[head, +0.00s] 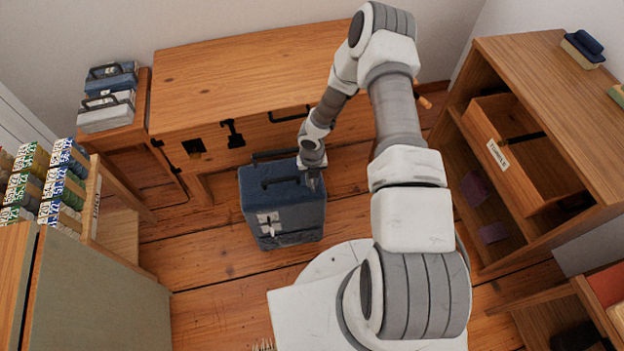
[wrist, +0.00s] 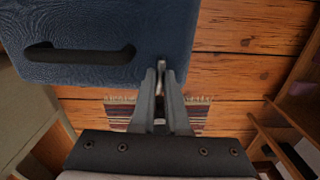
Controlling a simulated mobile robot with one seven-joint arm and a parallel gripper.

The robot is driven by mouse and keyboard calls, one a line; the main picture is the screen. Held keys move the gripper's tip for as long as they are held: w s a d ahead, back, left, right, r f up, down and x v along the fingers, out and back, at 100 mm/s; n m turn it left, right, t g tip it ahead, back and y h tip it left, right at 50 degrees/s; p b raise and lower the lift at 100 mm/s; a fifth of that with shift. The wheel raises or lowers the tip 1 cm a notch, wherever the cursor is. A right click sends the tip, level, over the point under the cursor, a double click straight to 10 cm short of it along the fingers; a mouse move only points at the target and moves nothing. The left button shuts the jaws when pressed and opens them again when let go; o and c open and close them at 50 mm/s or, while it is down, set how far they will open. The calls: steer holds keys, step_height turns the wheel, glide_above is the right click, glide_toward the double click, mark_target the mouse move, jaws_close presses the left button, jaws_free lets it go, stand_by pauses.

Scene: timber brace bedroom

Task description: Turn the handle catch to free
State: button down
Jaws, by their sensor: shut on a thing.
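A blue case (head: 262,204) stands on the wooden floor in front of a wooden cabinet. Its dark handle (head: 280,182) lies along the top, and the handle also shows at the left in the wrist view (wrist: 80,55). A small pale metal catch (wrist: 162,64) sits at the case's edge, to the right of the handle and mostly hidden by the fingertips. My gripper (wrist: 162,74) is shut on this catch. In the head view my gripper (head: 313,181) is at the top right corner of the case. The catch's exact angle cannot be told.
The wooden cabinet (head: 240,85) stands close behind the case. A shelf unit with an open drawer (head: 510,155) is at the right. Stacked cases (head: 108,98) sit at the far left. A striped rug (wrist: 118,113) lies on the floor. Bare floor (head: 205,265) lies left of the case.

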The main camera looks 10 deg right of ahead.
steer(key=c, duration=0.9)
jaws_free()
step_height(320, 180, up, 18)
steer(key=p, duration=0.4)
steer(key=shift+f+p, duration=0.25)
steer(key=shift+p, duration=0.15)
step_height(320, 180, up, 16)
steer(key=m+t+h+p, duration=0.1)
steer(key=m+h+p, duration=0.1)
steer(key=m, duration=0.6)
glide_above(312, 182)
steer(key=d, duration=0.4)
steer(key=s+d+r+m+t+h+p, duration=0.1)
steer(key=s+d+r+m+p, duration=0.15)
steer(key=r+m, duration=0.75)
steer(key=s+a+r+m+t+y+p, duration=0.1)
steer(key=s+a+r+m, duration=0.1)
steer(key=s+r+m, duration=0.3)
steer(key=s+a+r+m+t+y+p, duration=0.1)
steer(key=s+a+r+m, duration=0.1)
steer(key=s+r+m, duration=0.4)
steer(key=s+a+r+m+t+y+p, duration=0.1)
steer(key=s+r+m, duration=0.5)
steer(key=r, duration=0.6)
steer(key=shift+s+a+t, duration=0.3)
steer(key=shift+s+a, duration=0.35)
